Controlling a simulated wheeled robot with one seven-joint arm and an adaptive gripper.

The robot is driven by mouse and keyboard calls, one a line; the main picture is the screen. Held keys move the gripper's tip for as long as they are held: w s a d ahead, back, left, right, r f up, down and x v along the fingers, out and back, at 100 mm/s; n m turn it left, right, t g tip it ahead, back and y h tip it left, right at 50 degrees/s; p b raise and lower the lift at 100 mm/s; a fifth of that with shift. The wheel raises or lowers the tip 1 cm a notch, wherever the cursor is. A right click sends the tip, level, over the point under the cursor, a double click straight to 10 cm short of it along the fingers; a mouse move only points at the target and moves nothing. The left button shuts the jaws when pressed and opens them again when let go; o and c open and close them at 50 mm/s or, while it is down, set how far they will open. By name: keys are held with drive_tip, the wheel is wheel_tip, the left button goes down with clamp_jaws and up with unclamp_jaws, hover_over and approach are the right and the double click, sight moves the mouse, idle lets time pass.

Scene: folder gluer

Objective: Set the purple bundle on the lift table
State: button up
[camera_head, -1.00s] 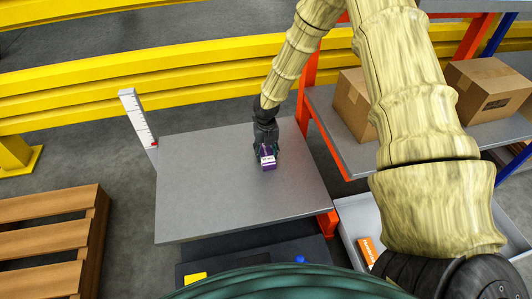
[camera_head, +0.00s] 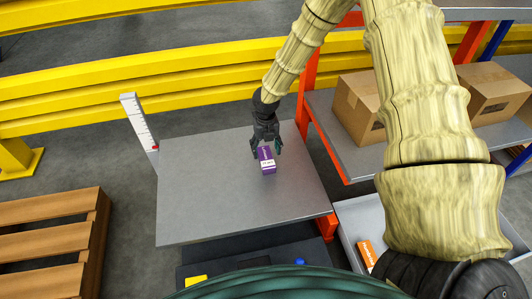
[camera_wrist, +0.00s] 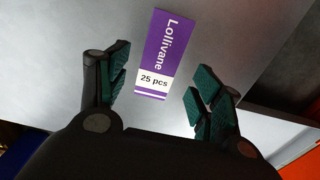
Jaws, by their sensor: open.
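The purple bundle (camera_head: 266,154), with a white label band, rests on the grey top of the lift table (camera_head: 200,200), right of its middle. In the wrist view the bundle (camera_wrist: 161,40) shows the words "Lollivane" and "25 pcs". My gripper (camera_head: 267,147) is open just behind and above the bundle.
A measuring post (camera_head: 139,122) stands at the table's left rear corner. A shelf with cardboard boxes (camera_head: 358,106) is on the right. An orange item (camera_head: 366,252) lies in a grey tray at lower right. A wooden pallet (camera_head: 50,235) is at left. Most of the tabletop is clear.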

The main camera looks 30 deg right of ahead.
sight(266, 158)
wheel_tip(266, 158, up, 8)
drive_tip(key=p, duration=0.1)
drive_tip(key=shift+p, duration=0.4)
drive_tip(key=shift+s, duration=0.1)
